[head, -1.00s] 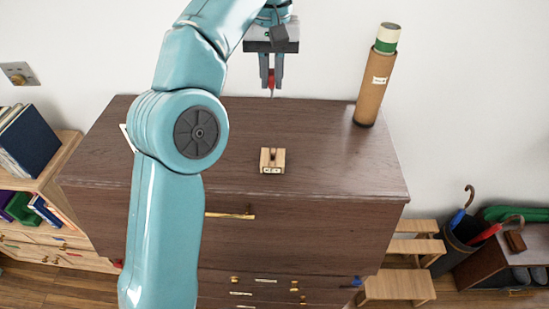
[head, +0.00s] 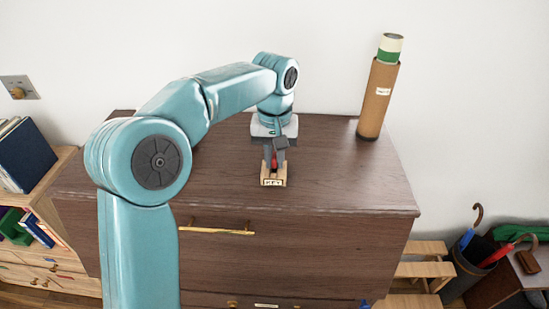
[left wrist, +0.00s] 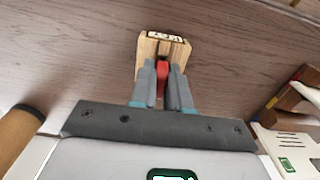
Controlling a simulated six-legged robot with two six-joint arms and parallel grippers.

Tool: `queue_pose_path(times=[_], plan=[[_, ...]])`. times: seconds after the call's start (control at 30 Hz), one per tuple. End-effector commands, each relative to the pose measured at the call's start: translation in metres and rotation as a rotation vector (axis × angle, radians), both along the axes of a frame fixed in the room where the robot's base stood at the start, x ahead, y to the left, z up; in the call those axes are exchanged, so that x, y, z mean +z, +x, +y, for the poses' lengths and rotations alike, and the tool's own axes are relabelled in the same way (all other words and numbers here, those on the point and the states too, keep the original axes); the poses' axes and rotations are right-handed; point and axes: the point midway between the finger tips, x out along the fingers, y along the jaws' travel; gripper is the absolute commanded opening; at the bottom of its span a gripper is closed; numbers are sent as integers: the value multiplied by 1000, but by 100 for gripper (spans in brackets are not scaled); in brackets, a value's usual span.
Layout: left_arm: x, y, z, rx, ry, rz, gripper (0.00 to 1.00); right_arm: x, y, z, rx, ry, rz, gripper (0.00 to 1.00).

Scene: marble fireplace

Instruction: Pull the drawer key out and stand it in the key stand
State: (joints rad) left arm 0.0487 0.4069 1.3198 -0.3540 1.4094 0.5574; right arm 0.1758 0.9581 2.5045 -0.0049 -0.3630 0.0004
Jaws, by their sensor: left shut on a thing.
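The key stand (head: 274,181) is a small light wooden block with a dark-lettered label, on the brown dresser top; it also shows in the left wrist view (left wrist: 164,46). My left gripper (head: 273,163) is pointed down right at the stand, shut on the red-headed key (left wrist: 162,72). Only the key's red head shows between the fingers. Its shaft is hidden by the fingers and the stand, so I cannot tell how far it is in the stand's slot. My right gripper is not in view.
A cardboard tube (head: 378,98) with a green-and-white roll stands at the dresser's back right. The dresser top (head: 345,170) is clear around the stand. A brass drawer handle (head: 215,230) is on the front. Book shelves stand left, a stepped wooden stool right.

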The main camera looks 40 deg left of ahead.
Motion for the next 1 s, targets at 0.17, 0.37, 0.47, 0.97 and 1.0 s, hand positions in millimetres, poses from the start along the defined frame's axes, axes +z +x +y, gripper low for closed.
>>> queue_pose_path(times=[0.17,0.37,0.47,0.97,1.0], plan=[[-3,0,0,1,0,-2,0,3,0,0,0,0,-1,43],[-4,0,0,1,0,-2,29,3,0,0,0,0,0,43],[-4,0,0,1,0,-2,42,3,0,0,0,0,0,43],[24,2,0,1,1,-9,42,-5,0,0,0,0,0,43],[34,3,-1,1,1,-9,42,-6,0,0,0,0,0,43]])
